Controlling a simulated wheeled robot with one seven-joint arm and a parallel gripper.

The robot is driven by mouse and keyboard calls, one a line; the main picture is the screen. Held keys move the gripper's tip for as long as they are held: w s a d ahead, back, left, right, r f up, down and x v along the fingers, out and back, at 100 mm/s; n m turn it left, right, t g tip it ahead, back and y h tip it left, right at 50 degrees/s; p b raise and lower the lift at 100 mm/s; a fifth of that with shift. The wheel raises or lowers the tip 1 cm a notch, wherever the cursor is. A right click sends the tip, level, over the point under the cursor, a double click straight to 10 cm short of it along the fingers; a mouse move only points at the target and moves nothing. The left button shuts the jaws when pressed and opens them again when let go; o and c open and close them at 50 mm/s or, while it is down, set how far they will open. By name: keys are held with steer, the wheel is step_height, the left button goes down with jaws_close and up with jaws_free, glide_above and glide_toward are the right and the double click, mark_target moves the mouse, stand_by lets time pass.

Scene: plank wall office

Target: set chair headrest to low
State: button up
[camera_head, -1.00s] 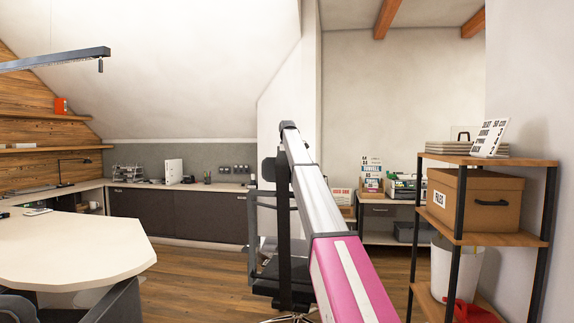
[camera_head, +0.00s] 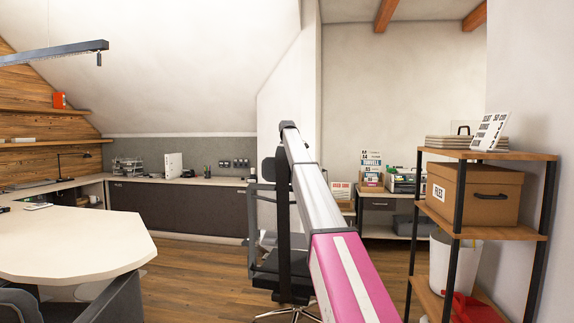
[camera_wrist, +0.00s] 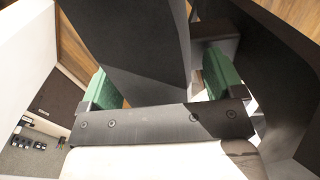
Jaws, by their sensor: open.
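In the wrist view, my gripper (camera_wrist: 160,82) is open, with one green-padded finger on each side of a broad dark panel (camera_wrist: 145,40). The panel looks like part of the chair, but I cannot tell whether it is the headrest or whether either pad touches it. In the head view, the black office chair (camera_head: 280,266) stands beyond my arm, which hides much of it. Its dark upright and seat show left of the arm. The gripper's fingers cannot be made out there, and the headrest's height cannot be read.
A light table (camera_head: 75,245) with a grey chair (camera_head: 105,297) is at the left. An open shelf (camera_head: 490,155) with a cardboard box (camera_head: 474,193) stands close at the right. Dark cabinets (camera_head: 180,210) line the back. Wooden floor between table and chair is free.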

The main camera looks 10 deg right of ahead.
step_height(320, 180, up, 11)
steer(key=shift+f, duration=0.15)
stand_by(0.4)
steer(key=shift+s+d+f, duration=0.15)
steer(key=shift+s+d, duration=0.1)
steer(key=shift+d, duration=0.25)
steer(key=shift+f, duration=0.1)
step_height(320, 180, down, 10)
steer(key=shift+f, duration=0.25)
steer(key=shift+c, duration=0.3)
